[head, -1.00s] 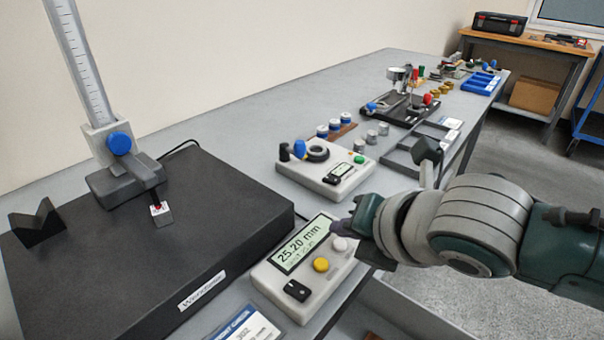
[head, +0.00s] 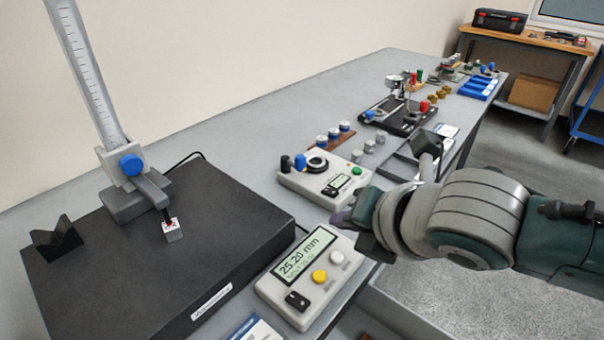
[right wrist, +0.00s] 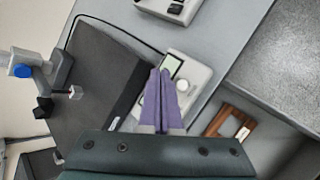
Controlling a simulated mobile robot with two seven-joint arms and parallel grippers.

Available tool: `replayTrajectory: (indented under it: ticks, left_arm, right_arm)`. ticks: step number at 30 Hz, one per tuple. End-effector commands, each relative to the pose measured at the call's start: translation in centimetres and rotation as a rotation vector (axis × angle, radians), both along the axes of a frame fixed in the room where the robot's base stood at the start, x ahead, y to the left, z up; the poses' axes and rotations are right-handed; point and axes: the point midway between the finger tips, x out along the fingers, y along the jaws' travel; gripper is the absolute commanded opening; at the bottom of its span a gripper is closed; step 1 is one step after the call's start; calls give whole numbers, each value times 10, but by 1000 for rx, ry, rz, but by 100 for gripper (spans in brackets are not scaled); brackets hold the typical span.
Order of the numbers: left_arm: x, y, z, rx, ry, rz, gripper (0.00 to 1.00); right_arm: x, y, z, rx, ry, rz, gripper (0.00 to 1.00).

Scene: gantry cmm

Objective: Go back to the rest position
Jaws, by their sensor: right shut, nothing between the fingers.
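My right gripper (head: 345,218) is in the head view at the right of the display box, above its far right edge. Its two purple fingers (right wrist: 160,98) show together in the right wrist view, shut with nothing between them, over the display box. The display box (head: 268,291) reads 25.20 mm and has a white button, a yellow button and a black switch. The right finger tips are apart from the white button (head: 337,257) in the head view. My left gripper is not in view.
A black granite plate (head: 130,270) with a height gauge (head: 122,165) and a V-block (head: 55,237) is at the left. A second instrument box (head: 300,184), grey trays and a dial stand (head: 402,112) line the bench. Grey floor (head: 535,150) is open at the right.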

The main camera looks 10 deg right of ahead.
Motion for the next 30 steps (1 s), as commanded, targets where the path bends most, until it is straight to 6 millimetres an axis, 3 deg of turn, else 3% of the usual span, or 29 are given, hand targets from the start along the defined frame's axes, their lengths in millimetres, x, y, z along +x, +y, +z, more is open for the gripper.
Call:
replayTrajectory:
  ticks: [21,23,26,30]
  left_arm:
    - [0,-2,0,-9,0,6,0]
    - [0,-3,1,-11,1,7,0]
    - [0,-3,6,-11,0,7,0]
    - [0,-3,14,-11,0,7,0]
  right_arm:
    - [-4,4,-1,28,12,-20,0]
    - [-14,10,0,90,43,-74,0]
    - [-45,26,5,289,145,-270,0]
    - [-103,29,22,649,341,-750,0]
